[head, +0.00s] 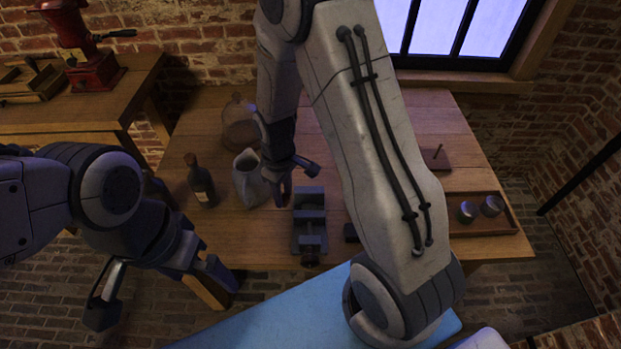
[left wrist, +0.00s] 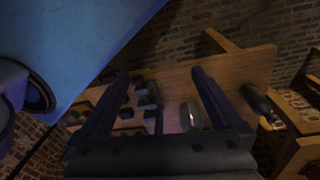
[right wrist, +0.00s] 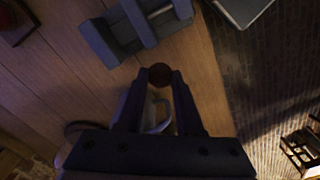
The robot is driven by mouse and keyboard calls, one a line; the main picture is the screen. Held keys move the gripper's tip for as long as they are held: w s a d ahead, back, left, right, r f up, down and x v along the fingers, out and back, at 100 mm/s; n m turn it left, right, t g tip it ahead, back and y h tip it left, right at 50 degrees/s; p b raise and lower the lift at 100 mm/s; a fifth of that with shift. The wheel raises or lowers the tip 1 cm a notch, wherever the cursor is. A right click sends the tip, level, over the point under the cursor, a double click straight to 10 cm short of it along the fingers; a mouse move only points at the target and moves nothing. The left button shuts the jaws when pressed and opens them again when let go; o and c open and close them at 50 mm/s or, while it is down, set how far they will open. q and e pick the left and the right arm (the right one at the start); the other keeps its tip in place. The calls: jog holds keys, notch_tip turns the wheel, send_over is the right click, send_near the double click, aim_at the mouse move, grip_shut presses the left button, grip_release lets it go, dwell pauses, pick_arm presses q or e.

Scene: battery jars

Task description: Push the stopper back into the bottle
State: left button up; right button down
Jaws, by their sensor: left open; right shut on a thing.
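The dark bottle (head: 201,184) with a pale label stands upright on the table's left side in the head view. It also shows at the right of the left wrist view (left wrist: 256,100). My left gripper (head: 163,292) is open and empty, in front of the table's left edge, below the bottle in the picture.
The pale pitcher (head: 249,178) stands between the bottle and my right gripper. A glass jug (head: 239,124) is behind it. A grey vise (head: 309,222) sits at the front edge. A wooden tray (head: 482,222) with metal lids is at right. My right arm hides the table's middle.

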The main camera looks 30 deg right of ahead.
jog(key=a+f+m+b, duration=0.2)
jog(key=f+b, duration=0.1)
jog(key=f, duration=0.1)
jog(key=a+f+m+b, duration=0.2)
jog(key=a+f+b, duration=0.1)
jog(key=f, duration=0.1)
jog(key=s+a+f+m+b, duration=0.1)
jog(key=a+f+m+b, duration=0.1)
jog(key=a+f+b, duration=0.1)
jog(key=shift+a+f, duration=0.15)
jog(key=shift+f, duration=0.65)
jog(key=shift+r, duration=0.1)
